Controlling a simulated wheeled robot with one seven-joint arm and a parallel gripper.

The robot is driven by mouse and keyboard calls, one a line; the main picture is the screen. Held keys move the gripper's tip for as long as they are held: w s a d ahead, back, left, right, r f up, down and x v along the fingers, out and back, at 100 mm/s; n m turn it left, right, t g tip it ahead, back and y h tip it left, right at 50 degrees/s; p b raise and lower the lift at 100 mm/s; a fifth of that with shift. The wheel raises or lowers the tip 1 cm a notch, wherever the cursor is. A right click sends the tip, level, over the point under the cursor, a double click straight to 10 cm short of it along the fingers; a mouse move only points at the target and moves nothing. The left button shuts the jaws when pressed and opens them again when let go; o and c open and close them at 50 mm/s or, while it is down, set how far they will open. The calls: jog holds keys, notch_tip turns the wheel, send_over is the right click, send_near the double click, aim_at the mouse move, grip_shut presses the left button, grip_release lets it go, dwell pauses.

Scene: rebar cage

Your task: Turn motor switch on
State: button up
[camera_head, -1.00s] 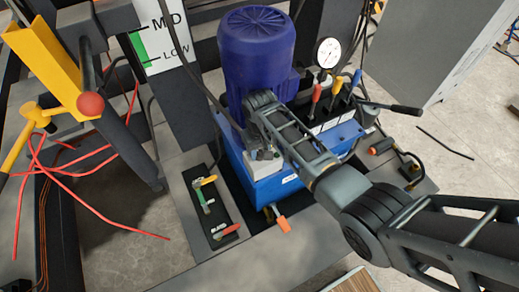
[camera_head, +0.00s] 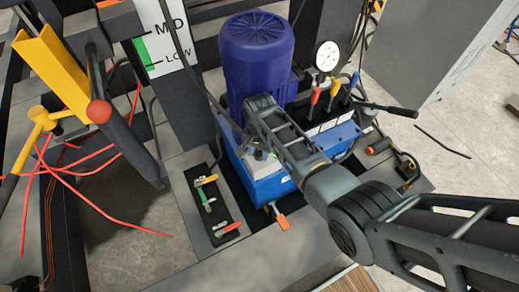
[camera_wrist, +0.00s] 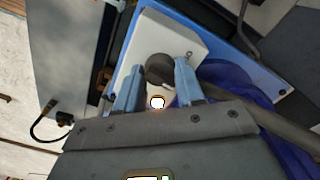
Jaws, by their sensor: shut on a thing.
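The motor switch is a dark round knob (camera_wrist: 160,70) on a pale box (camera_wrist: 150,35), seen in the wrist view. The box (camera_head: 264,166) also shows in the head view, at the front of the blue pump unit (camera_head: 272,186) below the purple motor (camera_head: 257,50). My gripper (camera_wrist: 158,85) has one blue-grey finger on each side of the knob and is shut on it. In the head view, my arm hides the gripper's fingertips and part of the box. The knob's exact angle is hard to tell.
A gauge (camera_head: 327,56) and red, orange and blue levers (camera_head: 335,93) stand right of the motor. A black plate with small levers (camera_head: 211,205) lies left of the pump. A yellow post (camera_head: 48,75) and red rods (camera_head: 85,180) are at the left.

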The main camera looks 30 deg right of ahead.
aim_at(260, 152)
jog(key=m, duration=0.3)
jog(key=shift+m+p, duration=0.3)
jog(key=shift+m, duration=1.8)
jog(key=o, duration=1)
jog(key=shift+o, duration=0.2)
notch_tip(260, 152, up, 8)
jog(key=shift+f+p, duration=0.1)
jog(key=shift+p, duration=0.6)
